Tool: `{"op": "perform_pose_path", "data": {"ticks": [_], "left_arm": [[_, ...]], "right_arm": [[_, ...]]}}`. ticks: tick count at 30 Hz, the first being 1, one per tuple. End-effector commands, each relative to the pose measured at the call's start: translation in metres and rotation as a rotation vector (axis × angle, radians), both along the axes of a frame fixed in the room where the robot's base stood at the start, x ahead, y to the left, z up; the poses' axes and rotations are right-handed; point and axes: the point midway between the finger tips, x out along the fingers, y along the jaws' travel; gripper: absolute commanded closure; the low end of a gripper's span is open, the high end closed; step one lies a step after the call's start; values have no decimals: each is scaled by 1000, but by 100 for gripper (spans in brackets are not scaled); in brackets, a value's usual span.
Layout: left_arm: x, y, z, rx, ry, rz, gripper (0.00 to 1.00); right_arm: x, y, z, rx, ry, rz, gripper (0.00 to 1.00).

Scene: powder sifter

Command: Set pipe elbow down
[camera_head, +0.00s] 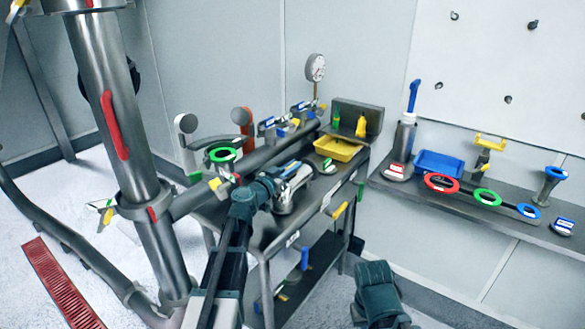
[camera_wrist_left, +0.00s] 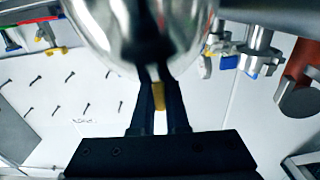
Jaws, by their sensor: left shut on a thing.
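The pipe elbow (camera_head: 295,184) is a shiny curved metal piece over the front part of the dark workbench top (camera_head: 250,228). My left gripper (camera_head: 275,183) reaches in from the front left and is shut on it. In the left wrist view, the elbow's bright metal (camera_wrist_left: 140,35) fills the top middle, with the two dark fingers (camera_wrist_left: 158,100) close together below it. The elbow's lower end looks close to the bench top; I cannot tell whether it touches. Part of my right arm (camera_head: 377,290) shows low in the head view; its fingers cannot be made out.
A large pipe (camera_head: 265,157) runs along the bench's back left. A wall shelf (camera_head: 470,205) on the right holds a blue tray (camera_head: 438,164) and colored rings.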

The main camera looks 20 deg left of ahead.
Motion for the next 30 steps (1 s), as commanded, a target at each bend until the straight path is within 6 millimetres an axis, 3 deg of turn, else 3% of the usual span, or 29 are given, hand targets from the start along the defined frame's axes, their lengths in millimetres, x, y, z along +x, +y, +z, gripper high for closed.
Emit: {"op": "perform_pose_path", "data": {"ticks": [1,2,3,7,20,30], "left_arm": [[0,0,-3,-1,-1,0,100],[0,0,-3,0,0,0,86],[0,0,-2,0,0,0,79],[0,0,-2,0,0,0,58],[-2,1,2,0,0,0,58],[-50,17,0,0,0,3,58]], "right_arm": [[0,0,-3,0,0,0,100],[0,0,-3,0,0,0,100],[0,0,-2,0,0,0,100],[0,0,-2,0,0,0,100],[0,0,2,0,0,0,100],[0,0,0,0,0,0,100]]}}
